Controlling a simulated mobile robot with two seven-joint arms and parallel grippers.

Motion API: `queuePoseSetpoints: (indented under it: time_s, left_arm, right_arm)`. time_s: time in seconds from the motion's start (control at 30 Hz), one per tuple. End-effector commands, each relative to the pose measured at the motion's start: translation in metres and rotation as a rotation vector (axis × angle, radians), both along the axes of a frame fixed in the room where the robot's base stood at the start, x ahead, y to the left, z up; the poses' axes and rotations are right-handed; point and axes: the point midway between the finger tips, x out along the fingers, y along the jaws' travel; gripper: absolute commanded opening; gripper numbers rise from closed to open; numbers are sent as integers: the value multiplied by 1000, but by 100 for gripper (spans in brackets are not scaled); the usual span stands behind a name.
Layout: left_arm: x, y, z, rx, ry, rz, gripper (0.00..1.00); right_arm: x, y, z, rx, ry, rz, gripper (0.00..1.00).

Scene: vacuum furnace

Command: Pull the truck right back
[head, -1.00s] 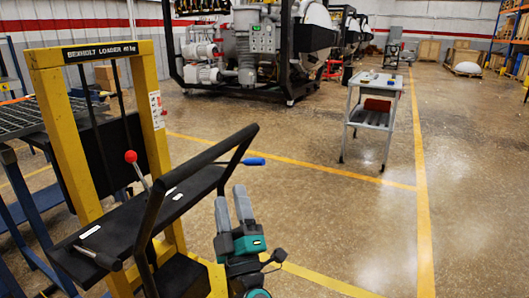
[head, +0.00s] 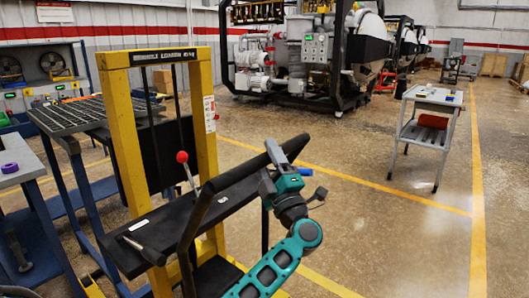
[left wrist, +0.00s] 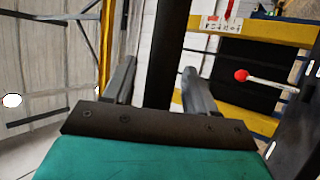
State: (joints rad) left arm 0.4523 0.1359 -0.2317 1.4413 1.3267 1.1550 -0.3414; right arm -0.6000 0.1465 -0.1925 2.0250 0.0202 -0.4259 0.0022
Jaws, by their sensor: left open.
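The truck is a yellow loader (head: 128,130) with a black shelf and a black push handle (head: 226,180), standing upright on the floor in the head view. A lever with a red knob (head: 182,157) rises beside its mast; the knob also shows in the left wrist view (left wrist: 241,75). My left gripper (head: 268,176) is at the right part of the handle. In the left wrist view a dark bar (left wrist: 166,50) runs between its two open fingers (left wrist: 158,78); I cannot tell whether they touch it. My right gripper is in no view.
A blue-framed rack with a grid top (head: 85,115) stands close to the loader's left. A grey trolley (head: 433,96) stands at the right. The furnace machine (head: 300,60) is at the back. Open floor with yellow lines lies to the right.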

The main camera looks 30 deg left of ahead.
Motion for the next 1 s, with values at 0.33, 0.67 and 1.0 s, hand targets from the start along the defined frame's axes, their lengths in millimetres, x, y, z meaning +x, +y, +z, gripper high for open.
queuePoseSetpoints:
  time_s: [0.33, 0.67, 1.0]
  left_arm:
    - [7, 12, 8, 0, 1, 1, 57]
    - [7, 12, 8, -1, 0, 0, 39]
    - [7, 12, 8, -1, 1, -1, 6]
  right_arm:
    - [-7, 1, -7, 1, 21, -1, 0]
    - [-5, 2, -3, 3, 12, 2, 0]
    - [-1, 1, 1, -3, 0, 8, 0]
